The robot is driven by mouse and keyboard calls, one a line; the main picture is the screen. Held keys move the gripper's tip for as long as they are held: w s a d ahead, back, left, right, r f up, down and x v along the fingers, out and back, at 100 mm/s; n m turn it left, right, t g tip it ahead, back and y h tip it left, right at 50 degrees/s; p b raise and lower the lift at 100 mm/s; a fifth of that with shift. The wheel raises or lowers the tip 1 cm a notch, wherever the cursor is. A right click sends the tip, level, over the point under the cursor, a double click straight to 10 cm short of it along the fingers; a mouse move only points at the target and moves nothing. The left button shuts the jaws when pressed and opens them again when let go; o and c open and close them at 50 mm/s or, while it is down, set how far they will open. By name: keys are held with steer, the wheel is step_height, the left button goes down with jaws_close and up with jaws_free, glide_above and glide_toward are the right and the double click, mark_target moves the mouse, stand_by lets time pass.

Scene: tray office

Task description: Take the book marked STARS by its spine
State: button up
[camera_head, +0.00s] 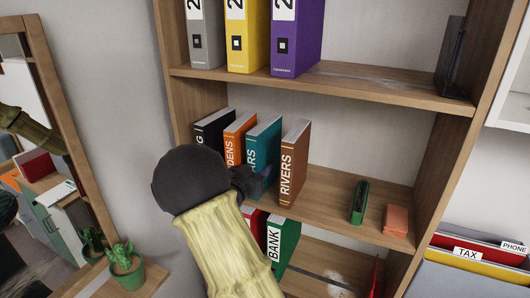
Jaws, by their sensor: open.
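The teal book (265,137) stands upright on the middle shelf; "ARS" shows on its spine, and the rest of the word is hidden by my arm. My gripper (262,182) is open in front of the lower part of this spine. Its fingers are small, dark and partly hidden by my wrist, so I cannot tell whether they touch the book or stand around it. The brown book RIVERS (295,160) stands to the right, close to my gripper. An orange book (238,131) ending in "DENS" stands to the left of the teal one.
A black book (212,128) stands at the left end. A green object (359,202) and an orange block (397,220) lie on the shelf (330,200) at right. Binders stand above (247,35) and a green BANK one (282,245) below. A potted cactus (125,268) stands at lower left.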

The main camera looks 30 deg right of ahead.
mark_target(258, 148)
steer(key=shift+d, duration=0.15)
steer(key=shift+c, duration=0.4)
jaws_close()
steer(key=shift+r, duration=0.1)
steer(key=shift+b, duration=0.45)
steer(key=shift+a+r+b, duration=0.2)
steer(key=shift+b, duration=0.1)
step_height(258, 148, up, 7)
steer(key=shift+s+f+b, duration=0.1)
steer(key=shift+f+b, duration=0.1)
steer(key=shift+b, duration=0.75)
steer(key=b+v, duration=0.5)
steer(key=v, duration=1.4)
steer(key=shift+s, duration=0.6)
